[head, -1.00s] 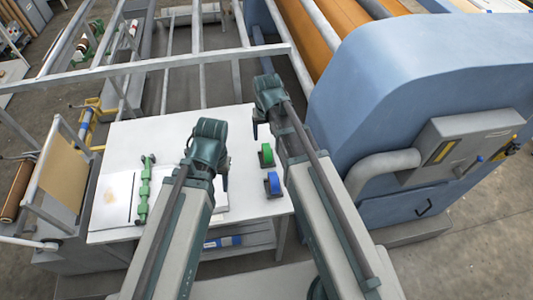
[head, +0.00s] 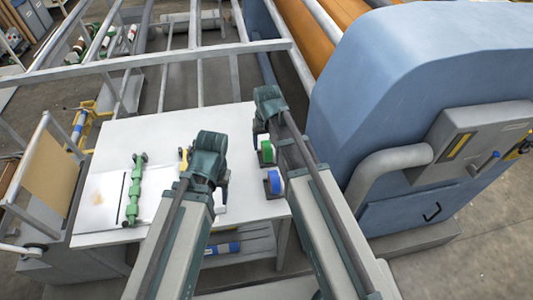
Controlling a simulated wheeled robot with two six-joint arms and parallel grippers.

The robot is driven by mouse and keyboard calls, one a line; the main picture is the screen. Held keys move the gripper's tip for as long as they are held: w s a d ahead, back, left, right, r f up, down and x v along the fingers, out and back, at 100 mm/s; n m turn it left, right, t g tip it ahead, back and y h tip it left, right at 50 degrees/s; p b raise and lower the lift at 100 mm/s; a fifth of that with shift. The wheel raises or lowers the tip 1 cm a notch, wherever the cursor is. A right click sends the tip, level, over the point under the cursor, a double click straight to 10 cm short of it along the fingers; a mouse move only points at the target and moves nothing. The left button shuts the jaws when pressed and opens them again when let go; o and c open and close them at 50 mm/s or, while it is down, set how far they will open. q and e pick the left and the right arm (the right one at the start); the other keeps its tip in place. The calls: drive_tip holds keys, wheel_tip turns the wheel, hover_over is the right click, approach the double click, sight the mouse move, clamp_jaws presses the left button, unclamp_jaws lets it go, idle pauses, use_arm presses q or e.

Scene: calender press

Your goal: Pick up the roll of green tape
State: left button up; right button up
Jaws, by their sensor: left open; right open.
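The roll of green tape (head: 267,148) stands in a dark holder near the right edge of the white table. A roll of blue tape (head: 275,182) stands just in front of it. My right gripper (head: 259,131) is open, just behind and left of the green tape, with its arm passing close on the tape's right. Its fingers are mostly hidden and I see nothing held. My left gripper (head: 223,181) is open over the table, left of both rolls, its fingers partly hidden by its wrist.
The white table (head: 150,128) also holds a green tool (head: 134,190) on a pale sheet and a yellow item (head: 184,158) partly behind my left arm. The blue press (head: 400,100) stands close on the right. Metal rails (head: 150,60) cross behind the table.

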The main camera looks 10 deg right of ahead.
use_arm(q)
wheel_tip(320, 180, down, 4)
drive_tip(key=b, duration=0.3)
drive_tip(key=shift+f+b, duration=0.25)
drive_tip(key=shift+b, duration=0.15)
use_arm(e)
drive_tip(key=f, duration=0.4)
drive_tip(key=shift+w+d+f, duration=0.15)
drive_tip(key=shift+w+f, duration=0.05)
drive_tip(key=shift+w, duration=0.05)
use_arm(q)
drive_tip(key=shift+r, duration=0.1)
use_arm(e)
drive_tip(key=shift+r, duration=0.1)
clamp_jaws()
